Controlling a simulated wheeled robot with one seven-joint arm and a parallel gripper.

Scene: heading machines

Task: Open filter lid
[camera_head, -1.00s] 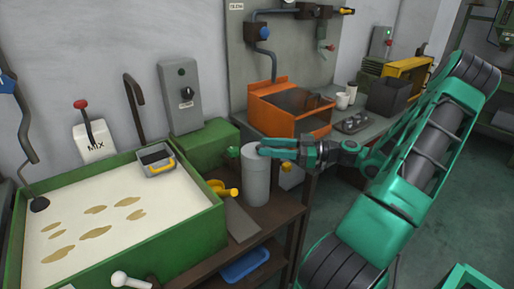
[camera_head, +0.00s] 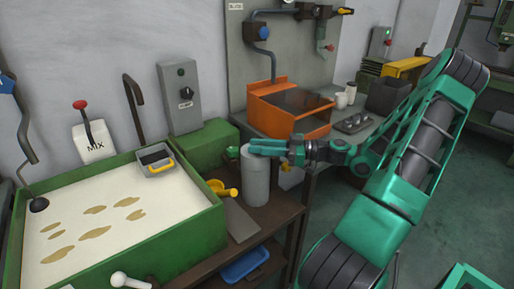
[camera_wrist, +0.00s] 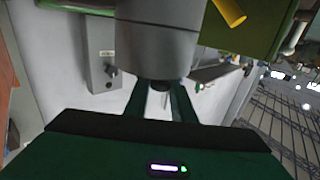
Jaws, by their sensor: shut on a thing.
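The filter is an upright grey cylinder (camera_head: 256,184) on the brown bench, right of the green basin. In the wrist view its grey body (camera_wrist: 157,12) fills the top middle, with the lid (camera_wrist: 157,48) as a slightly wider band below a seam. The lid looks seated on the body. A small dark knob (camera_wrist: 161,85) stands out from the lid. My gripper (camera_head: 254,149) reaches in from the right at the top of the filter. In the wrist view its two green fingers (camera_wrist: 161,94) are shut on the knob, whose sides they partly hide.
A yellow-handled part (camera_head: 222,189) lies close left of the filter. The green basin (camera_head: 170,246) holds pale liquid with brown patches. An orange box (camera_head: 291,119), white cups (camera_head: 341,101) and a dark tray (camera_head: 354,123) stand on the grey bench behind my arm.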

